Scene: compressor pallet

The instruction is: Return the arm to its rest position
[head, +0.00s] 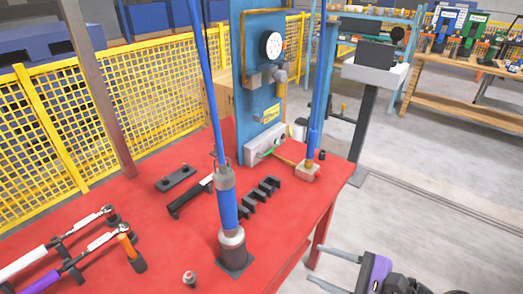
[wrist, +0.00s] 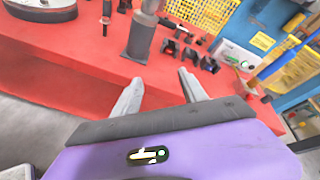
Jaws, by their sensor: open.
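My gripper (head: 335,270) is at the lower right of the head view, off the right edge of the red table and apart from it. In the wrist view its two grey fingers (wrist: 160,92) are spread with nothing between them, and its purple body fills the bottom. My arm is only partly visible in the head view. The red table (head: 165,235) bears a blue and grey cylinder (head: 227,210) on a dark square base, standing upright. That grey cylinder also shows in the wrist view (wrist: 140,38), beyond the fingers.
A blue panel with a gauge (head: 270,46) stands at the table's back. Torque wrenches (head: 85,245) lie at the left, and black holders (head: 260,195) sit near the cylinder. A screen on a stand (head: 375,70) is behind right. The floor (head: 440,220) right of the table is clear.

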